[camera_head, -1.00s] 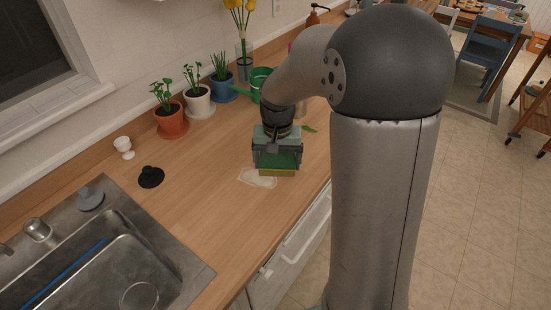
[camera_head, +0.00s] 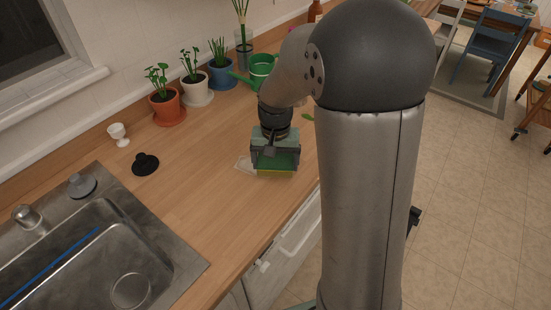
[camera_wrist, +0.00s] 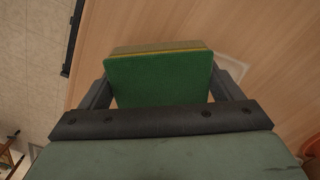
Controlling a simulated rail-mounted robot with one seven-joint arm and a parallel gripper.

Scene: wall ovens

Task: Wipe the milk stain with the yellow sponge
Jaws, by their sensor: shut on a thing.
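My gripper (camera_head: 275,158) is shut on the sponge (camera_head: 276,171), which has a green scouring face and a yellow layer. The sponge is low over the wooden counter, at or close to its surface; exact contact is hard to tell. In the wrist view the green face of the sponge (camera_wrist: 158,80) sits between the two fingers. The pale milk stain (camera_head: 242,164) shows just left of the sponge. Part of it may be hidden behind the sponge and gripper. It also shows as a faint outlined patch right of the sponge in the wrist view (camera_wrist: 234,68).
A sink (camera_head: 95,255) is at lower left, with a black stopper (camera_head: 145,164) and a white egg cup (camera_head: 118,134) near it. Potted plants (camera_head: 167,108) and a green watering can (camera_head: 261,70) line the wall. The counter left of the stain is clear.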

